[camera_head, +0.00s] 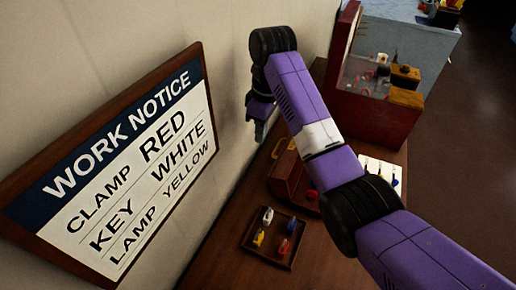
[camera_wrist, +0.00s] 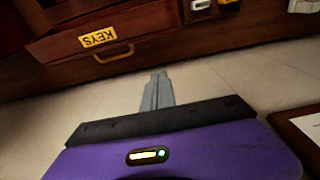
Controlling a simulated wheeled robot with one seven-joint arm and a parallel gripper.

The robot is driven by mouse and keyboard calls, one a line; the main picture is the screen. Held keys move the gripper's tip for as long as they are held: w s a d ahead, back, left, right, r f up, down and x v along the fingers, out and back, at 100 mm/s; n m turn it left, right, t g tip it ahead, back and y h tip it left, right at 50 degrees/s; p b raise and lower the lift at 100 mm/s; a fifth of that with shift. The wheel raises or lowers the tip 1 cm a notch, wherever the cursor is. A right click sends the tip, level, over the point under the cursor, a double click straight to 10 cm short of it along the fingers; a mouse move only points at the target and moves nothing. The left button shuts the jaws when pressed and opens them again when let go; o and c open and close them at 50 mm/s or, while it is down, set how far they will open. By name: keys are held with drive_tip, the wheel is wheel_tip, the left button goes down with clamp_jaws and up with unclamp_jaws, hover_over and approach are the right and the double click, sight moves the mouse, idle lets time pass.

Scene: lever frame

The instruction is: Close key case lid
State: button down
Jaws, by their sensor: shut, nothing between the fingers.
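The key case (camera_head: 283,183) is a brown wooden box on the desk near the wall, partly hidden behind my arm. Its lid appears raised, with a yellowish handle (camera_head: 279,148) at the wall side. In the wrist view, a wooden panel with a yellow KEYS label (camera_wrist: 99,38), seen upside down, and a yellow handle (camera_wrist: 114,55) lies beyond my fingers. My gripper (camera_head: 259,133) is close to the wall, by the handle side of the case. In the wrist view my gripper (camera_wrist: 157,82) is shut and empty, with a gap in the picture between its tips and the handle.
A small tray (camera_head: 250,242) with several coloured pieces sits in front of the case. A white card (camera_head: 373,166) lies to the right. A dark red cabinet (camera_head: 352,120) stands behind. The work notice board (camera_head: 118,160) hangs on the wall at left.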

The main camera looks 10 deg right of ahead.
sight(289, 153)
wheel_tip(289, 153, down, 9)
drive_tip(key=s+d+p, duration=0.1)
drive_tip(key=d+p, duration=0.1)
drive_tip(key=p, duration=0.2)
drive_tip(key=shift+s+d, duration=0.2)
drive_tip(key=shift+s, duration=0.2)
drive_tip(key=shift+r, duration=0.1)
